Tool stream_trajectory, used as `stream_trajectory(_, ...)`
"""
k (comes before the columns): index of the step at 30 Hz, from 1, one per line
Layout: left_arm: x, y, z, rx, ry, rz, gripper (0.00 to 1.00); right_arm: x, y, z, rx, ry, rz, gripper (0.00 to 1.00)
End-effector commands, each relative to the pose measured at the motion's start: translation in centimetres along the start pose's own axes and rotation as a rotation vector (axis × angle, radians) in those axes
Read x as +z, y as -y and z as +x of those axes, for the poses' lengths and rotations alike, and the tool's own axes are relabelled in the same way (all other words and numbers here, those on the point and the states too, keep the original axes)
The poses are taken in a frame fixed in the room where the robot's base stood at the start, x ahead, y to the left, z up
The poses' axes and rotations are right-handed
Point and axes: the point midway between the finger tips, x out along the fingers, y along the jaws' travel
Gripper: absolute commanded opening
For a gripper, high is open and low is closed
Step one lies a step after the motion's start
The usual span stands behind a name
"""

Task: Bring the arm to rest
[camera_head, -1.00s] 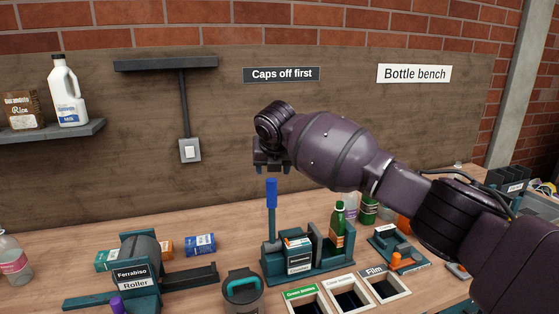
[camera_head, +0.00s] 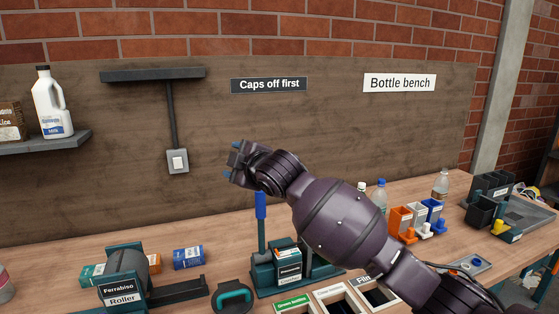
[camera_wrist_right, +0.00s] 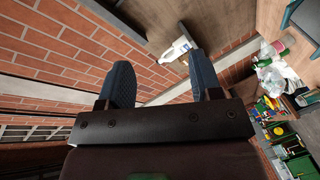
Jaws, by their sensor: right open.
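My right arm comes in from the lower right in the head view. Its gripper (camera_head: 234,163) is up in the air, in front of the back board and above the blue-handled press (camera_head: 261,207), pointing left. In the right wrist view the two blue fingers of the right gripper (camera_wrist_right: 164,82) stand apart with nothing between them. Behind the fingers that view shows brick wall and a white jug (camera_wrist_right: 175,50). My left gripper is not in view. The arm hides part of the press and the bench behind it.
The bench holds the Ferrabiso Roller (camera_head: 122,283), a blue box (camera_head: 187,257), a teal-handled container (camera_head: 232,297) and labelled bins (camera_head: 335,297). Bottles (camera_head: 440,184) and coloured holders (camera_head: 401,221) stand to the right. A shelf with a milk jug (camera_head: 51,105) is at the left.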

Motion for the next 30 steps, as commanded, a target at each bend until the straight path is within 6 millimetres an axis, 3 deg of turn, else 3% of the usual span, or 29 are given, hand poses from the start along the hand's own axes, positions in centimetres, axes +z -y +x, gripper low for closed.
stream_trajectory(6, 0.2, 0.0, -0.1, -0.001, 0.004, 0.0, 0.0, 4.6, 3.5, -3.5, 0.1, -0.049, 0.345, 0.59)
stream_trajectory(15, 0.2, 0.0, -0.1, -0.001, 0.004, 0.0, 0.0, 11.8, 8.6, -9.6, 0.225, -0.046, 0.686, 0.59)
stream_trajectory(23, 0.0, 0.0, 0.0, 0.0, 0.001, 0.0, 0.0, 18.3, 14.3, -16.2, 0.324, 0.027, 0.875, 0.59)
stream_trajectory(30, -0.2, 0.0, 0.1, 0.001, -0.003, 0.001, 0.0, 23.7, 20.6, -23.4, 0.391, 0.16, 0.96, 0.59)
